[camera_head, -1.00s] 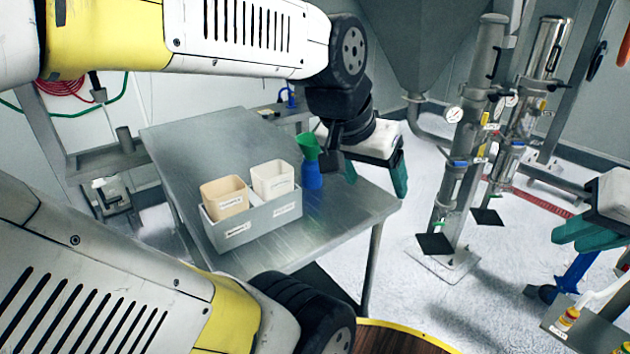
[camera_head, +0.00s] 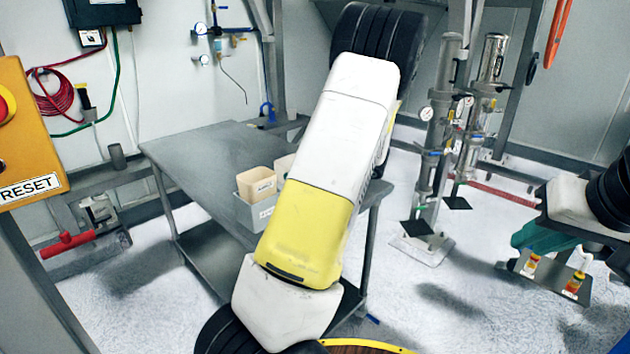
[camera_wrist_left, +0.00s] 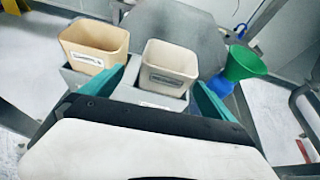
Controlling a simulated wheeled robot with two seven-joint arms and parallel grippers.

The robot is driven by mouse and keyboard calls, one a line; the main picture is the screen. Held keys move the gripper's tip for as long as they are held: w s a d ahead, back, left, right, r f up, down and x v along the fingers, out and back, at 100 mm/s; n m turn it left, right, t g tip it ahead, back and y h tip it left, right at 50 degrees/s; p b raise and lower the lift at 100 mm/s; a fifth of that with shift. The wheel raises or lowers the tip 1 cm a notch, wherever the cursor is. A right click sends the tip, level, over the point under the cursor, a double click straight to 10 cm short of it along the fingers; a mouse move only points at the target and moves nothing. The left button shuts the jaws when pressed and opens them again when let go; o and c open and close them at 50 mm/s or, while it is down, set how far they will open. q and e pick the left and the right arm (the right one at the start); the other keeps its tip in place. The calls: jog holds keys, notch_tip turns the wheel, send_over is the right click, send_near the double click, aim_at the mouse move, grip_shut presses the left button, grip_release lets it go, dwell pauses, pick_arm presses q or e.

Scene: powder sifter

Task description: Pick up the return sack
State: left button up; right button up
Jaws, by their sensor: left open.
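I cannot make out a return sack in either view. My left gripper (camera_wrist_left: 160,82) is open, with teal fingers spread on either side of the white bin (camera_wrist_left: 168,68); I cannot tell whether they touch it. A tan bin (camera_wrist_left: 93,45) stands to its left. In the head view my left arm crosses the middle and hides the left gripper and most of the white bin (camera_head: 284,164); the tan bin (camera_head: 258,184) still shows. My right gripper (camera_head: 540,237) is at the right edge, with teal fingers partly hidden; its opening is unclear.
A grey caddy (camera_head: 253,214) holds the bins on a steel table (camera_head: 205,150). A green funnel (camera_wrist_left: 243,63) sits on a blue bottle (camera_wrist_left: 221,84) right of the bins. An orange RESET box (camera_head: 28,140) is at left. Steel columns (camera_head: 435,130) stand right of the table.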

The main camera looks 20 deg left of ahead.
aim_at(285, 166)
pick_arm(q)
jog(key=shift+m+t, duration=0.4)
jog(key=shift+m, duration=0.1)
jog(key=x, duration=0.5)
jog(key=w+r+x, duration=0.1)
jog(key=x, duration=0.2)
jog(key=shift+w, duration=0.15)
jog(key=c, duration=1.7)
